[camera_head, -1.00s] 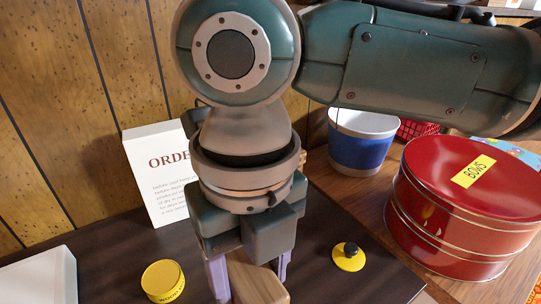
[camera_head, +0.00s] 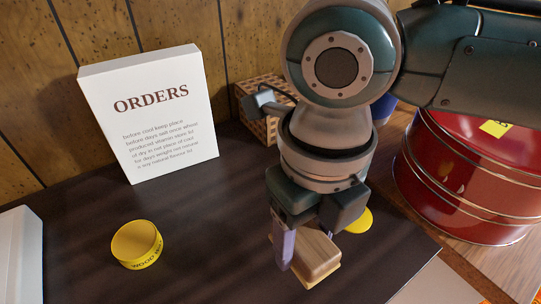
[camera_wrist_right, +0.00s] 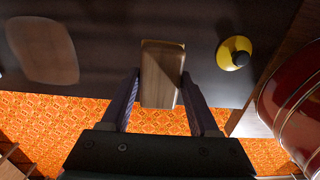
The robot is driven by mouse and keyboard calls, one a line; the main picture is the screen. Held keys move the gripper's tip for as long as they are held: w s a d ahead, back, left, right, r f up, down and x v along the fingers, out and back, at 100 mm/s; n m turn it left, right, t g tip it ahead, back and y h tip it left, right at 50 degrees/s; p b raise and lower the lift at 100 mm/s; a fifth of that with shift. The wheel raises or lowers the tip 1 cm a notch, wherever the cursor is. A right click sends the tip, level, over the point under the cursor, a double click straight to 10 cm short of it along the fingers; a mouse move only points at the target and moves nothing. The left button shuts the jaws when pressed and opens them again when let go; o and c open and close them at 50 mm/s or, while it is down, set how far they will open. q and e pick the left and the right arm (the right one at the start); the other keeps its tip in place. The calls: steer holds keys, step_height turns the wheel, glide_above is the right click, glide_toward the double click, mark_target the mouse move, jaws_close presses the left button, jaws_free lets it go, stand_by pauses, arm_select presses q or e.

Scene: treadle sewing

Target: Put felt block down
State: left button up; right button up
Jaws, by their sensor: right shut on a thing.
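The felt block (camera_head: 318,254) is a wooden block with a pale yellowish layer along its lower edge. My right gripper (camera_head: 303,246) is shut on it, with the purple fingers at its sides and pointing down. In the right wrist view the block (camera_wrist_right: 161,72) sits between the two fingertips (camera_wrist_right: 160,88). The block is over the dark tabletop (camera_head: 215,260) near its front right part. I cannot tell whether its underside touches the top. The far finger is mostly hidden in the head view. My left gripper is not in view.
A yellow disc with a black knob (camera_wrist_right: 234,53) is just right of the block. A yellow tin (camera_head: 137,245) stands left. A white ORDERS sign (camera_head: 150,115) and a lattice box (camera_head: 262,108) stand behind. A red tin (camera_head: 470,185) is right. Bare tabletop lies between tin and block.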

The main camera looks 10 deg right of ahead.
mark_target(302, 258)
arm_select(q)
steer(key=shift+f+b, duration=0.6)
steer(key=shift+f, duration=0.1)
arm_select(e)
steer(key=shift+f, duration=2.5)
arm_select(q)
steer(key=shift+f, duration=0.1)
arm_select(e)
steer(key=shift+f, duration=0.15)
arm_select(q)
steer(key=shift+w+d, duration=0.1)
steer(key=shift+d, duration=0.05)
arm_select(e)
steer(key=o, duration=1.4)
steer(key=shift+o, duration=0.2)
